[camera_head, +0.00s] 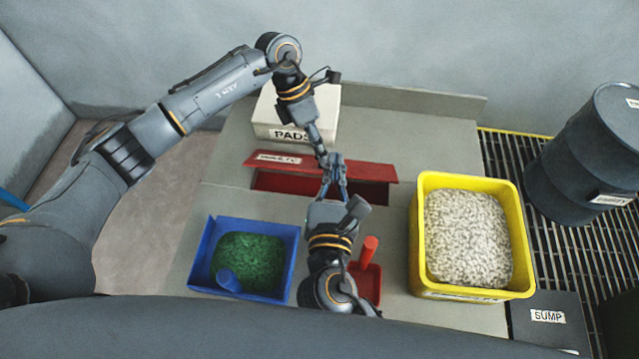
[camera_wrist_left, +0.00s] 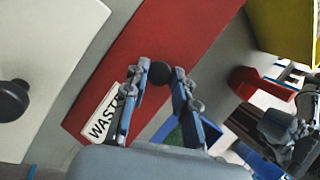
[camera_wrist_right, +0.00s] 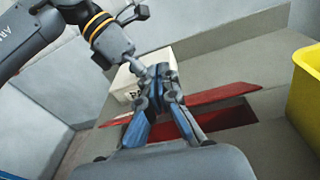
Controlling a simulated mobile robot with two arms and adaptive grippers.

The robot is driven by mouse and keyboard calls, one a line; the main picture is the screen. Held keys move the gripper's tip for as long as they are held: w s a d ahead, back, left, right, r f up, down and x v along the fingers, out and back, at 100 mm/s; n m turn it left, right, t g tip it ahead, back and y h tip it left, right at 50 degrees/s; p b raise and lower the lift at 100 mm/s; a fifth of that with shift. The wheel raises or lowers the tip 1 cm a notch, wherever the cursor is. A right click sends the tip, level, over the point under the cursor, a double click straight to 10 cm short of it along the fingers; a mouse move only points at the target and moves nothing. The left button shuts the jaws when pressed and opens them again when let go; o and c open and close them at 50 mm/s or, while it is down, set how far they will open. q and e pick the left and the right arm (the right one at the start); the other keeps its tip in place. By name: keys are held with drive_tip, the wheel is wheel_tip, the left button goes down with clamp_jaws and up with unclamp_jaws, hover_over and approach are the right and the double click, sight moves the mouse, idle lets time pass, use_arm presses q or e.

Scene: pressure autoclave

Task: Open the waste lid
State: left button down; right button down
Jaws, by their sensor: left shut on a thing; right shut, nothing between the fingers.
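The red waste lid (camera_head: 275,159), labelled WASTE, is tilted up at its near edge, with the dark red opening (camera_head: 285,184) showing below it. In the left wrist view, the lid (camera_wrist_left: 190,35) has a dark round knob (camera_wrist_left: 160,73) between the fingers. My left gripper (camera_head: 321,154) is shut on this knob. My right gripper (camera_head: 335,162) is shut and empty, over the opening close to the lid and the left gripper. The right wrist view shows its closed fingers (camera_wrist_right: 158,78) in front of the raised lid (camera_wrist_right: 220,93); contact cannot be told.
A white PADS box (camera_head: 265,115) stands behind the lid. A blue bin (camera_head: 203,262) of green granules is front left, a red scoop (camera_head: 369,250) front middle. A yellow bin (camera_head: 420,235) of pale pellets is right. A dark drum (camera_head: 575,150) stands far right on grating.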

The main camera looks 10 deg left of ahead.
use_arm(q)
drive_tip(key=shift+w+a+f, duration=0.1)
drive_tip(key=shift+a+f, duration=0.05)
drive_tip(key=shift+f, duration=0.05)
use_arm(e)
drive_tip(key=s+a+f+g, duration=0.1)
drive_tip(key=s+f, duration=0.1)
drive_tip(key=s+a+f+g, duration=0.1)
drive_tip(key=f, duration=0.2)
drive_tip(key=s+a+f+g+h, duration=0.1)
drive_tip(key=s+f, duration=0.1)
drive_tip(key=f, duration=0.1)
drive_tip(key=shift+s, duration=0.35)
drive_tip(key=shift+f, duration=0.25)
drive_tip(key=x, duration=0.9)
drive_tip(key=shift+w+f, duration=0.2)
drive_tip(key=shift+f, duration=0.15)
drive_tip(key=shift+r, duration=0.1)
